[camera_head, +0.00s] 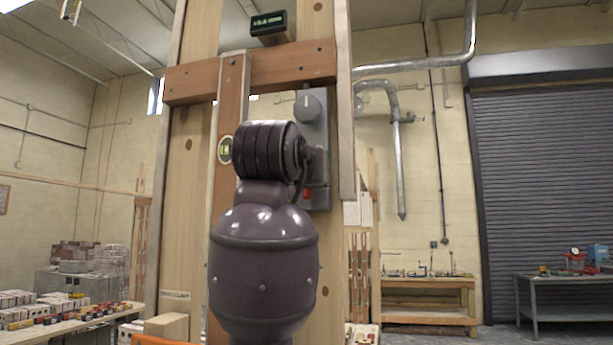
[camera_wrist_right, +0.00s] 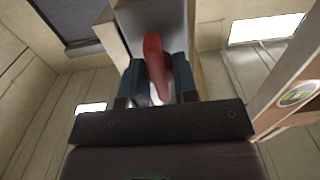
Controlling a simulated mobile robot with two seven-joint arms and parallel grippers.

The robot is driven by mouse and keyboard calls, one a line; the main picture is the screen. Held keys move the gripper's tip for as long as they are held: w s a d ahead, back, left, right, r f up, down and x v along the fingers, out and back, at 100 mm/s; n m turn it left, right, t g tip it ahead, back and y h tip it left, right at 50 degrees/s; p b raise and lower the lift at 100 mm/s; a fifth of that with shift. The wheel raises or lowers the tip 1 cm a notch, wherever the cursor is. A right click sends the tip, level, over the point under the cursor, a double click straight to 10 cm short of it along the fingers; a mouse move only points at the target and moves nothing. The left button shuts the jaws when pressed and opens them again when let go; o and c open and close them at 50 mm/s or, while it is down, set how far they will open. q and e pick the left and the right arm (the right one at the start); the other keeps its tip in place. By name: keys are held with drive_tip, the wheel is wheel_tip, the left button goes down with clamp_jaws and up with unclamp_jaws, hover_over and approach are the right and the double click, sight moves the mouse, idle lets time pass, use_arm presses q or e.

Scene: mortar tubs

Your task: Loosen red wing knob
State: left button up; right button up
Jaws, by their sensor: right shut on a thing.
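The red wing knob (camera_wrist_right: 155,62) stands upright in the right wrist view, in front of a grey panel (camera_wrist_right: 178,22). My right gripper (camera_wrist_right: 158,82) has its two dark blue fingers on either side of the knob and is shut on it. In the head view, a grey box (camera_head: 318,130) is mounted on the wooden frame, with a round grey dial (camera_head: 307,104) and a small red part (camera_head: 307,193). My purple right arm covers the left part of the box. The fingers are mostly hidden there, and the left gripper is not in view.
Wooden posts and a reddish cross board (camera_head: 290,66) surround the box. A small display (camera_head: 268,24) sits above, and a round level vial (camera_head: 225,150) is at left. A workbench (camera_head: 428,300) stands behind to the right, and a loaded table (camera_head: 75,325) at lower left.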

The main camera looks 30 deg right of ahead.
idle(0.5)
drive_tip(key=o, duration=0.9)
drive_tip(key=shift+s+a, duration=0.1)
drive_tip(key=shift+a, duration=0.05)
drive_tip(key=b+v, duration=0.2)
drive_tip(key=v, duration=0.8)
drive_tip(key=shift+s+a, duration=0.15)
drive_tip(key=shift+s, duration=0.05)
drive_tip(key=shift+f, duration=0.1)
